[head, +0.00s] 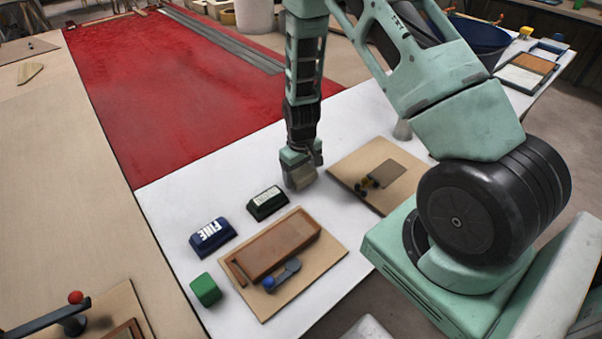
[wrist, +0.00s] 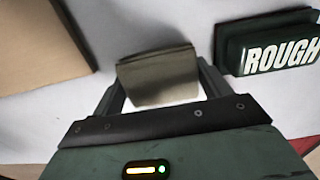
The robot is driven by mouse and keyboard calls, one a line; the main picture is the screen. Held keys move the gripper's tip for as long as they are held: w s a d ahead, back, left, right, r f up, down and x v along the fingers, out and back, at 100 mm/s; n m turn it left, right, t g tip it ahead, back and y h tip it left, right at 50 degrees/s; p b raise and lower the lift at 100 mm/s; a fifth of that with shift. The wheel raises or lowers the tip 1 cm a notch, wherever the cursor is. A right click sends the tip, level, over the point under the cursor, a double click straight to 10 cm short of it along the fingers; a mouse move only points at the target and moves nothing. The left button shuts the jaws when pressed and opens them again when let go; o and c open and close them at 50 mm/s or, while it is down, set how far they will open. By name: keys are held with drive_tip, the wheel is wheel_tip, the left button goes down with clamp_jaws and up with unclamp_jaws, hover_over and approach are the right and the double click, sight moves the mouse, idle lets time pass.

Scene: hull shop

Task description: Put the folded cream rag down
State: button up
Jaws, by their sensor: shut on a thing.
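The folded cream rag (wrist: 158,80) is between the two fingers of my gripper (wrist: 160,92) in the wrist view, and the fingers are shut on it. In the head view the rag (head: 301,178) hangs at the lower end of my arm, below my gripper (head: 302,163), over the white table top (head: 240,170). I cannot tell whether the rag touches the table. The gripper points down.
A dark green block marked ROUGH (wrist: 270,50) lies close by; it also shows in the head view (head: 267,202). A blue block marked FINE (head: 213,236), a green block (head: 206,290) and a board with a brown tray (head: 275,248) are nearer. Another board (head: 350,165) lies right.

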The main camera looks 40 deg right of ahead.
drive_tip(key=shift+f, duration=0.4)
drive_tip(key=shift+f, duration=0.1)
drive_tip(key=o, duration=1)
